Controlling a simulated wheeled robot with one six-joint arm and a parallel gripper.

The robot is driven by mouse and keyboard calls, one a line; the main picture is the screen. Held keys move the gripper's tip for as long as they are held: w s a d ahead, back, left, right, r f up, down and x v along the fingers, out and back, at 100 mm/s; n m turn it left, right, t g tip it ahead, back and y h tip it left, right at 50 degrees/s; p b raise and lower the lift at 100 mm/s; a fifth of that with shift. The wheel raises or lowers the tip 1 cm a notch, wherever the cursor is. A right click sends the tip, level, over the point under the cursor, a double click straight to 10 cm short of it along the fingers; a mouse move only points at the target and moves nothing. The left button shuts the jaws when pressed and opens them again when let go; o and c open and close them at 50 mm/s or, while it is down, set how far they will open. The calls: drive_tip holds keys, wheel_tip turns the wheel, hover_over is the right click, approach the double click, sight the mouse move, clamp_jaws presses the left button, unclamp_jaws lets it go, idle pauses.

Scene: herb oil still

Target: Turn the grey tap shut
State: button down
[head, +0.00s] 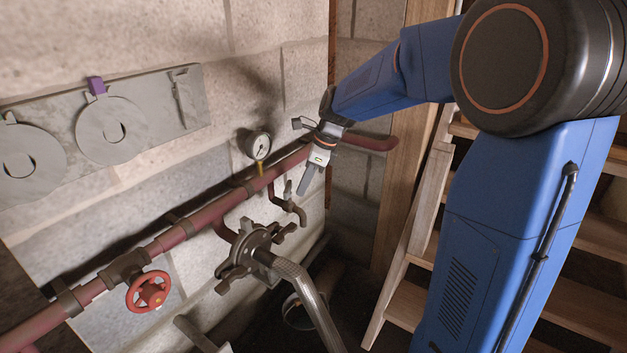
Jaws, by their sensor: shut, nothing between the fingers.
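A small grey tap (290,206) sits on a short branch below the dark red pipe, near the middle of the head view. An upright grey piece, which looks like its lever, stands at its top. My gripper (304,190) is shut and empty. Its fingers point down just right of the tap's upper part, close to it. I cannot tell whether they touch it. The tap's spout points down to the right.
The red pipe (205,215) runs along the wall with a gauge (258,146) and a red handwheel (148,292). A clamped metal fitting (243,256) with a grey hose (318,310) stands in front below the tap. Wooden stairs (585,309) are at the right.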

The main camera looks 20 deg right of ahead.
sight(288, 191)
drive_tip(key=shift+w+a, duration=0.45)
drive_tip(key=shift+a, duration=0.35)
drive_tip(key=shift+a, duration=0.1)
drive_tip(key=shift+a+m, duration=0.5)
drive_tip(key=shift+m, duration=0.2)
drive_tip(key=shift+a+m+t+h, duration=0.25)
drive_tip(key=shift+m+t+h, duration=0.2)
drive_tip(key=shift+m, duration=0.45)
drive_tip(key=shift+a+r, duration=0.1)
